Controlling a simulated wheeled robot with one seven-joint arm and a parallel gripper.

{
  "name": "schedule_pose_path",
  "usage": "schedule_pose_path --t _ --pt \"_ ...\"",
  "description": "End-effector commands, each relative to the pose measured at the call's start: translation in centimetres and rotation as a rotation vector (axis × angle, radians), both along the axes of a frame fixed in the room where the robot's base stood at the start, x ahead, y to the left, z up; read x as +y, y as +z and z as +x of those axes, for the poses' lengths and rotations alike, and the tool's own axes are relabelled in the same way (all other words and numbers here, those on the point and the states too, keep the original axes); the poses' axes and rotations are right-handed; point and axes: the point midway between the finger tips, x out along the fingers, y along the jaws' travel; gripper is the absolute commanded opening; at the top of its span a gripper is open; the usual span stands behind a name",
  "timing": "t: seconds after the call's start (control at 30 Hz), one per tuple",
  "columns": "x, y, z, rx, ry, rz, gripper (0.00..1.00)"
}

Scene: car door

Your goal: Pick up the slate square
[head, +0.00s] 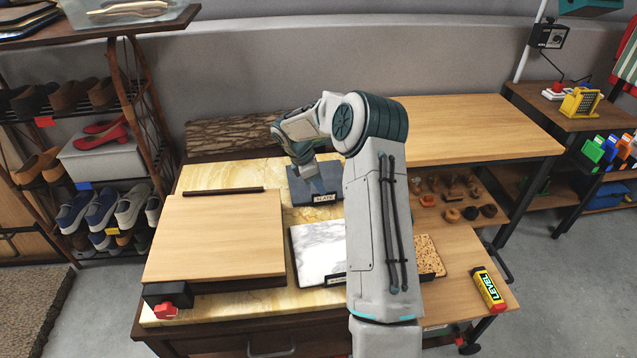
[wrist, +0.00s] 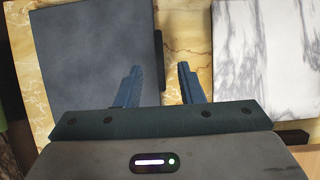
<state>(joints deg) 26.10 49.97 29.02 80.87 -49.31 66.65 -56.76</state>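The slate square (head: 305,191) is a dark blue-grey slab lying on a yellow marbled table surface, with a "SLATE" label on its front edge. In the wrist view the slate (wrist: 85,55) fills the upper left. Whether the fingers touch the slate or table I cannot tell.
A white marble square (head: 318,252) lies in front of the slate, and also shows in the wrist view (wrist: 270,60). A large wooden board (head: 215,235) is to the left. My arm hides part of the table.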

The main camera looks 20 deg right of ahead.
Motion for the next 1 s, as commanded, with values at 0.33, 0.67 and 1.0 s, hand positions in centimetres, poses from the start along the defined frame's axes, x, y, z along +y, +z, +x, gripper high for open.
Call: schedule_pose_path --t 0.33,0.67,1.0 --pt "-1.3 -3.9 -0.3 0.002 -0.001 0.001 0.35" --pt "-1.8 -5.2 -0.4 -0.001 0.000 -0.001 0.35" --pt "-1.8 -5.0 -0.3 -0.003 0.000 -0.002 0.00"
